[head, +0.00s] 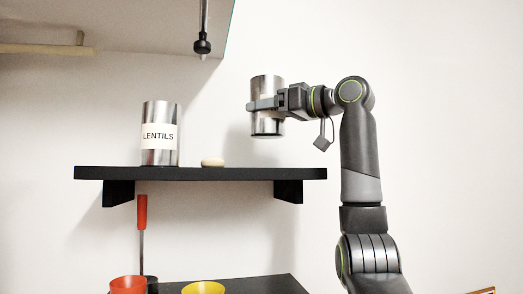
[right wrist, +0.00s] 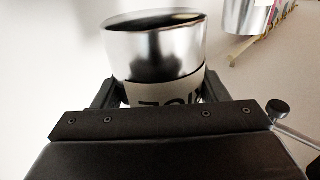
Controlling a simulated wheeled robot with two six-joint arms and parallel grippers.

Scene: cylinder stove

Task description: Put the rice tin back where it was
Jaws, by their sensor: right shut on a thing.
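A silver tin (head: 267,88) is held upright in my right gripper (head: 262,104), a little above the right part of the black shelf (head: 250,174). The gripper's fingers are shut around the tin's middle. In the right wrist view the tin (right wrist: 155,50) sits between the fingers, and its pale label shows dark letters, partly hidden by the gripper. A second silver tin (head: 160,115), labelled LENTILS, stands on the left part of the shelf. My left gripper is not in view.
A small pale round object (head: 212,162) lies on the shelf, right of the LENTILS tin. The shelf right of it is clear. Below are an orange cup (head: 128,285), a yellow bowl (head: 203,288) and a red-handled tool (head: 142,212). A dark knob (head: 202,46) hangs above.

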